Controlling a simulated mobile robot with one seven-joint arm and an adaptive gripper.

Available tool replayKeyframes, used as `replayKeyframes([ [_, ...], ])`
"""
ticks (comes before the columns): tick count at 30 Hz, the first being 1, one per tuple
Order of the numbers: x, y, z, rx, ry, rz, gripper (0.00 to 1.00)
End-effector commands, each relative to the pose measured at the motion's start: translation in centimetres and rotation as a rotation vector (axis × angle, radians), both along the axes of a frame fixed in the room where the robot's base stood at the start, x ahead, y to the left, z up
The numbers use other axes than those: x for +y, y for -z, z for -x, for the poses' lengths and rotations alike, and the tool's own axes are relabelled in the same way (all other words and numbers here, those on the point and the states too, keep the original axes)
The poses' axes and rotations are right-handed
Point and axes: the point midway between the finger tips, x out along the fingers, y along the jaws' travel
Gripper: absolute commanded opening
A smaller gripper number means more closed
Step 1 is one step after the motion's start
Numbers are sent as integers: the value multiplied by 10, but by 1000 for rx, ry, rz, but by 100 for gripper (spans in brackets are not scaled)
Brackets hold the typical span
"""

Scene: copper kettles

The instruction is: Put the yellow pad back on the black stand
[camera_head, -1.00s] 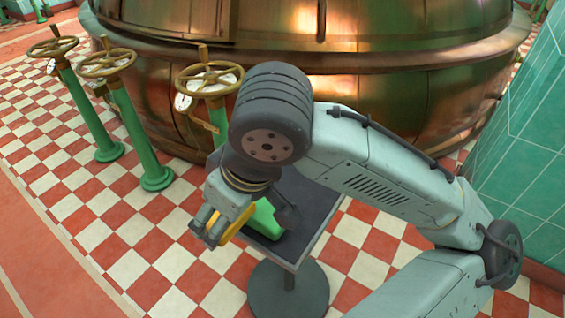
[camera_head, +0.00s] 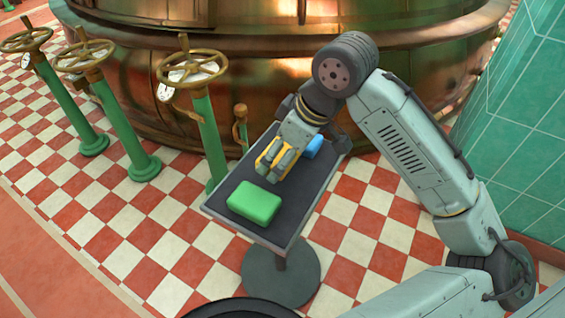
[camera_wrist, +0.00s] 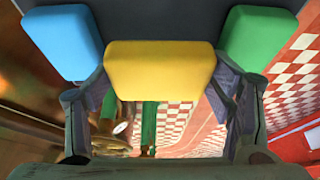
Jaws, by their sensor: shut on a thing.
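The yellow pad (camera_head: 264,160) is held between the fingers of my gripper (camera_head: 273,170), partly hidden by them. It is over the middle of the black stand's top (camera_head: 297,208), between the green pad (camera_head: 254,203) and the blue pad (camera_head: 313,146). In the wrist view the yellow pad (camera_wrist: 160,72) lies across the centre, with one finger at each side. The dark stand top (camera_wrist: 165,18) shows behind it. I cannot tell whether the pad touches the stand.
The blue pad (camera_wrist: 64,42) and green pad (camera_wrist: 260,38) flank the yellow one closely in the wrist view. Green valve posts (camera_head: 207,140) stand left of the stand. The copper kettle (camera_head: 250,70) is behind, and a teal tiled wall (camera_head: 530,130) is right.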

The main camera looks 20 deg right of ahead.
Motion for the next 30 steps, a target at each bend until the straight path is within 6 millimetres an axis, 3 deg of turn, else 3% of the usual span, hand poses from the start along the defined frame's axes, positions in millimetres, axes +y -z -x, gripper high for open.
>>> replayKeyframes([
  [7, 0, 32, 1, 2, 3, 0, 44],
  [19, 1, 38, 0, 0, 2, -1, 44],
  [20, 0, 37, 0, 0, 2, 0, 76],
  [23, 0, 36, 0, 0, 2, -1, 83],
  [30, 0, 36, 0, 0, 2, -1, 83],
])
